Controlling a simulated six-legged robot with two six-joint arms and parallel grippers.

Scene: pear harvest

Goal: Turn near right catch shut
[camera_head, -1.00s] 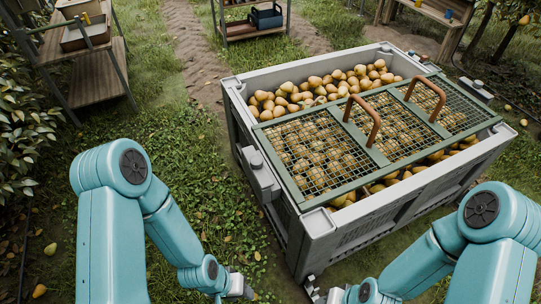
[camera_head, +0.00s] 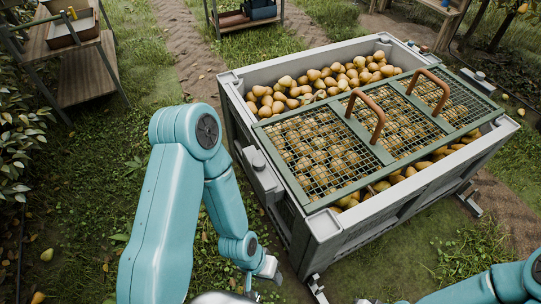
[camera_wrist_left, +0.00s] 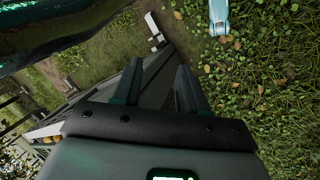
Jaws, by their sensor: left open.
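The large grey bin (camera_head: 350,222) of pears stands right of centre in the head view. A green-framed mesh lid (camera_head: 375,160) with two brown handles lies across its nearer part. A grey block with a round knob (camera_head: 259,162) sits on the bin's left end wall. A similar fitting (camera_head: 480,77) shows at the right end. I cannot tell which is the near right catch or how it is turned. My left gripper (camera_head: 270,268) is low beside the bin's near left corner. In the left wrist view its two fingers (camera_wrist_left: 158,85) are apart and empty. My right gripper is not clearly visible.
Another rack (camera_head: 245,20) stands behind the bin. A foot (camera_head: 317,288) juts out at the bin's near corner. Grass left of the bin is open.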

